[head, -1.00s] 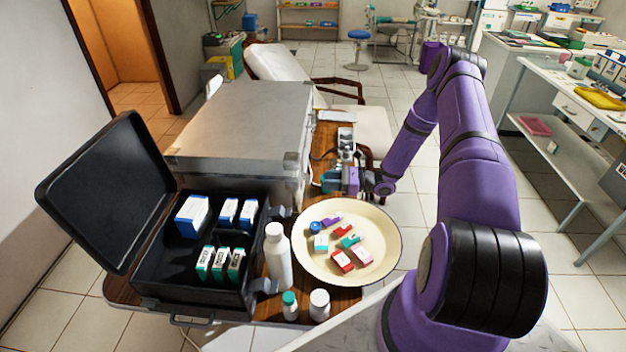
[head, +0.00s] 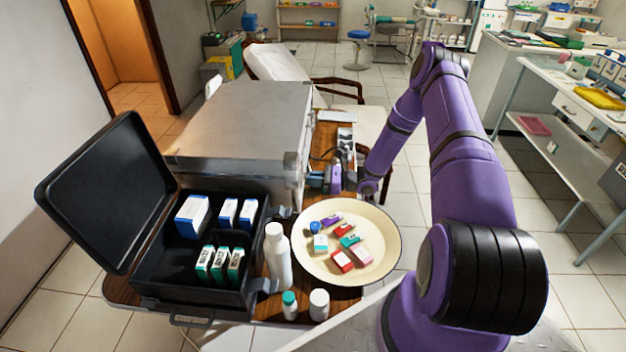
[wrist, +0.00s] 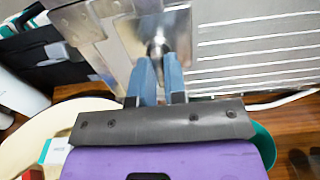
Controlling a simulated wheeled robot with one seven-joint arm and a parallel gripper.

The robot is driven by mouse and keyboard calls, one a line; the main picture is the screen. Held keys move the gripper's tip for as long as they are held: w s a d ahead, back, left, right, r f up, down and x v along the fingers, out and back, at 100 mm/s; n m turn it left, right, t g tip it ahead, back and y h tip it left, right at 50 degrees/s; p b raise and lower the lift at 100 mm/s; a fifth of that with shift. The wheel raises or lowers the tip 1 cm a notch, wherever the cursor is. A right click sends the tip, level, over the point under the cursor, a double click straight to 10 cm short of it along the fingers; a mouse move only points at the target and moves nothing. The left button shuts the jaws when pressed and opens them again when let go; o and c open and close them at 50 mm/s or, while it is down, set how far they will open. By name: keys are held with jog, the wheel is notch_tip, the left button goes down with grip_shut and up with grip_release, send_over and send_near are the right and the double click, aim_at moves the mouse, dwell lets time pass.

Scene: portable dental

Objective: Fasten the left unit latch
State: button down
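The unit is a large grey metal case (head: 240,120) on the wooden table, with its lid down. A metal latch (head: 291,164) is at its near right corner. In the wrist view a metal latch plate (wrist: 157,40) with a round knob lies just beyond my fingertips. My gripper (wrist: 158,62) points at it, its two blue fingers apart with a narrow gap between them. I cannot tell whether the tips touch the plate. In the head view my gripper (head: 314,180) is beside the unit's near right corner, where its fingertips are small and hard to make out.
An open black case (head: 190,290) with several boxes stands in front of the unit. A cable (wrist: 285,100) runs along the unit's side.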

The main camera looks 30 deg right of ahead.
jog(key=shift+n, duration=0.3)
jog(key=shift+w+d+r+n, duration=0.1)
jog(key=shift+w+r+n, duration=0.05)
jog(key=shift+n, duration=2.7)
jog(key=shift+w+d+r+n, duration=0.1)
jog(key=shift+d+r+n, duration=0.1)
jog(key=shift+n, duration=2.7)
jog(key=shift+w+d+r+n, duration=0.1)
jog(key=shift+w+r+n, duration=0.05)
jog(key=shift+n, duration=2.7)
jog(key=c, duration=1.2)
grip_release()
jog(key=shift+o, duration=0.2)
jog(key=v, duration=1)
jog(key=shift+s+d, duration=0.3)
